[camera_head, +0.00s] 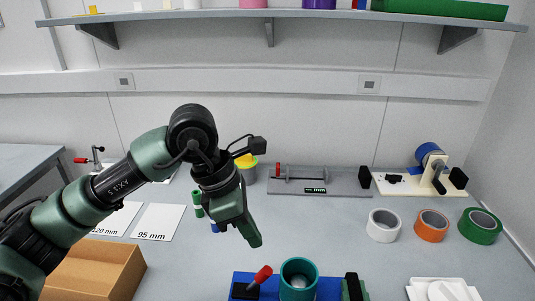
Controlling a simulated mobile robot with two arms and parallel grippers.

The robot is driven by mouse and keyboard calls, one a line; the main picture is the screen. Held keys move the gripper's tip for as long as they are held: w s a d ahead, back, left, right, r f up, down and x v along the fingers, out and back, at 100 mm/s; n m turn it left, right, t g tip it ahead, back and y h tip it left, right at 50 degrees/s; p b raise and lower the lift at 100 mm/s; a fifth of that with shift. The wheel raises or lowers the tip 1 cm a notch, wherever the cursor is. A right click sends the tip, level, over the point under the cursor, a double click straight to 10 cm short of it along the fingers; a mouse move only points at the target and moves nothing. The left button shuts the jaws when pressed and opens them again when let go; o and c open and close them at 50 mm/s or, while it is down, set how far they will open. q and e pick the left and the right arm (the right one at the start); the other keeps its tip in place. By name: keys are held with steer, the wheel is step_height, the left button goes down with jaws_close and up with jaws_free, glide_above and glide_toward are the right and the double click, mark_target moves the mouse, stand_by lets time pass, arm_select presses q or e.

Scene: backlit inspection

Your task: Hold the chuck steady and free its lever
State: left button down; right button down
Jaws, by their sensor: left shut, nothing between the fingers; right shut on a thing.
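The chuck is a teal round cup (299,282) on a blue base (327,290) at the bottom of the head view, cut off by the picture's lower edge. Its lever has a red handle (263,273) that leans up to the right, beside the cup's left side. A black block (244,291) sits on the base's left part. My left gripper (254,240) is shut and empty, pointing down above the lever and apart from it. My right gripper (354,292) shows only in part at the base's right end, its green fingers around a black block (351,279) there.
White (384,225), orange (432,226) and green (480,226) rolls stand at right, behind a white object (440,290). A grey fixture (320,184) and a cream fixture (410,186) stand behind. A cardboard box (95,268) is at lower left. A shelf (280,14) spans the top.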

steer(key=shift+f, duration=0.2)
steer(key=c, duration=1.1)
jaws_free()
steer(key=shift+d, duration=0.1)
steer(key=shift+o, duration=0.3)
steer(key=shift+r, duration=0.1)
